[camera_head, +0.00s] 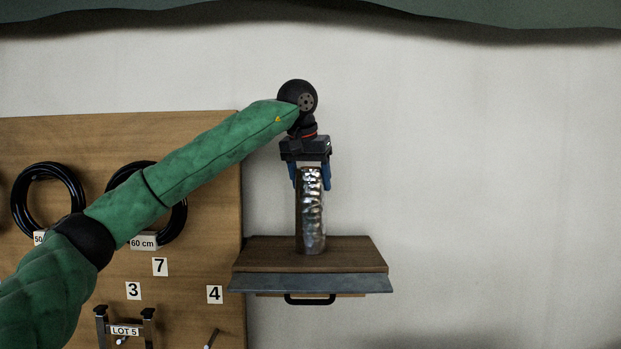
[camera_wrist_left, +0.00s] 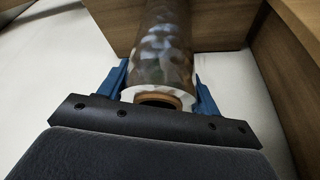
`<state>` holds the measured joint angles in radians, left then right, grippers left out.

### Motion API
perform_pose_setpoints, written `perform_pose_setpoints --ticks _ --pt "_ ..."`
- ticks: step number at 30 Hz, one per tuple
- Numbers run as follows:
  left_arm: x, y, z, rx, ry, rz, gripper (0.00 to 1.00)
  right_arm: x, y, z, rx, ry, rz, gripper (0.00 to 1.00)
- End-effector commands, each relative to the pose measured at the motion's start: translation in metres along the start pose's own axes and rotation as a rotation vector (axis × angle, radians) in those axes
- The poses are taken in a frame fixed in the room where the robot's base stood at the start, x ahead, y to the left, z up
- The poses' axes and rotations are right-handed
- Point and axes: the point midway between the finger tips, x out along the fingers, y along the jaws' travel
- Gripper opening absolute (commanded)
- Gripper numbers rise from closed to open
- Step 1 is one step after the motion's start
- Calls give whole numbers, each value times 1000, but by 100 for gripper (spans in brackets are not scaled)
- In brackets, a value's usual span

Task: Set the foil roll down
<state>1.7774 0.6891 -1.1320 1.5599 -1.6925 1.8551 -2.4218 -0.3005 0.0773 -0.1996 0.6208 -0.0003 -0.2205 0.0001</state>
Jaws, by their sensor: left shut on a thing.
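The foil roll (camera_head: 310,215) is a shiny silver cylinder standing upright at the small wooden shelf (camera_head: 258,258) in the head view. Its lower end meets the shelf top in the picture; I cannot tell whether it bears its full weight there. My left gripper (camera_head: 311,178) comes from above, with its blue fingers on either side of the roll's upper end, shut on it. In the left wrist view the roll (camera_wrist_left: 165,50) runs away between the blue fingers (camera_wrist_left: 158,85), its brown core end near the palm. My right gripper is not in view.
A wooden pegboard (camera_head: 215,150) stands left of the shelf, with black hose coils (camera_head: 48,167), number labels and a LOT 5 holder (camera_head: 125,330). A dark handle (camera_head: 310,300) hangs under the shelf's grey front edge. The shelf top beside the roll is bare. Plain wall lies right.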

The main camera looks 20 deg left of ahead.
Motion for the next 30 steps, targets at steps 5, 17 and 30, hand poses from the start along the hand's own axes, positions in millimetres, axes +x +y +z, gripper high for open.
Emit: perform_pose_setpoints --ticks 5,17,30 --pt "2 0 1 0 0 0 72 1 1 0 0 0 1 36" --pt "-1 0 0 0 0 0 86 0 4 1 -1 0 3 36" --pt "-55 1 1 -1 3 1 86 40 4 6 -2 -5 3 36"
